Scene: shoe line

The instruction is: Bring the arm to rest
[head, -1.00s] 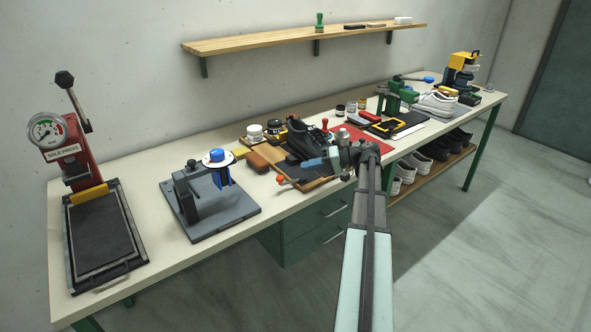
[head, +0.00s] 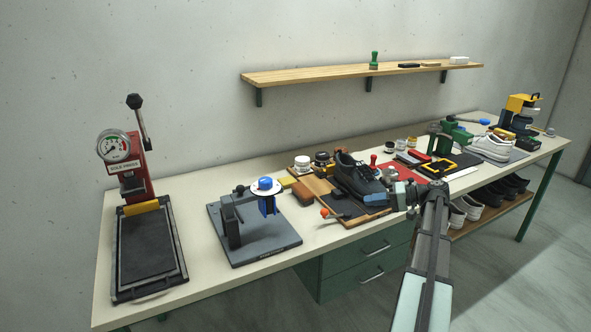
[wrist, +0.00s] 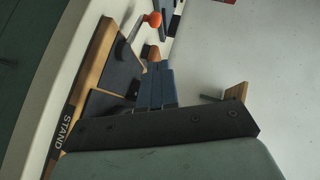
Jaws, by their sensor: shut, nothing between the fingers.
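My gripper shows in the wrist view (wrist: 154,68) as blue-grey fingers, shut together with nothing between them. In the head view my arm reaches in from the lower right. Its blue-grey end (head: 403,195) points left at the front of the bench, beside the dark shoe (head: 358,178) on a wooden board. I cannot tell the exact gap between them. In the wrist view the fingers lie over or beside a board marked STAND (wrist: 95,65). A lever with an orange ball (wrist: 152,19) stands near the fingertips.
The bench holds a red sole press (head: 133,178) at left and a grey fixture with a blue knob (head: 265,184). Jars, tools, a red mat and white shoes (head: 491,147) crowd the right half. A shelf (head: 360,75) hangs above. Open floor lies in front.

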